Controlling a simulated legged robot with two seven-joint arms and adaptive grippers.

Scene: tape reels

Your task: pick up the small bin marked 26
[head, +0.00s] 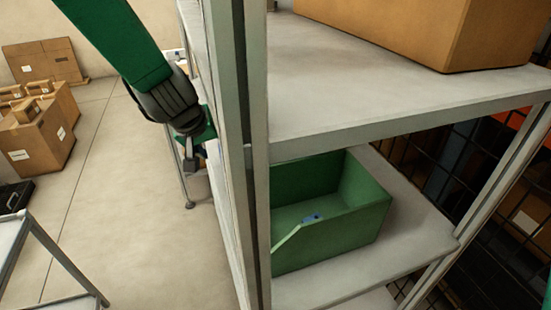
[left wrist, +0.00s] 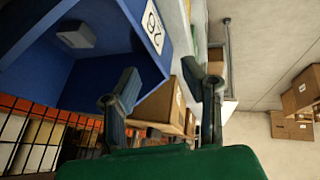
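The small bin marked 26 (left wrist: 95,55) is blue and shows at the upper left of the left wrist view, tilted in the picture. Its white label (left wrist: 153,27) is on the wall nearest the gap between my fingers, and a pale object lies inside it. My left gripper (left wrist: 167,92) is open, its fingers spread with nothing between them touching both. It is close to the bin's labelled wall; I cannot tell whether it touches. In the head view my left gripper (head: 195,158) is beside the shelf post, partly hidden. The blue bin does not show there. My right gripper is out of view.
A grey shelf post (head: 240,150) stands right of my left arm. A green bin (head: 335,220) with a small blue item sits on the lower shelf (head: 420,235); a cardboard box (head: 400,25) is above. Cardboard boxes (head: 40,135) stand on open floor at left.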

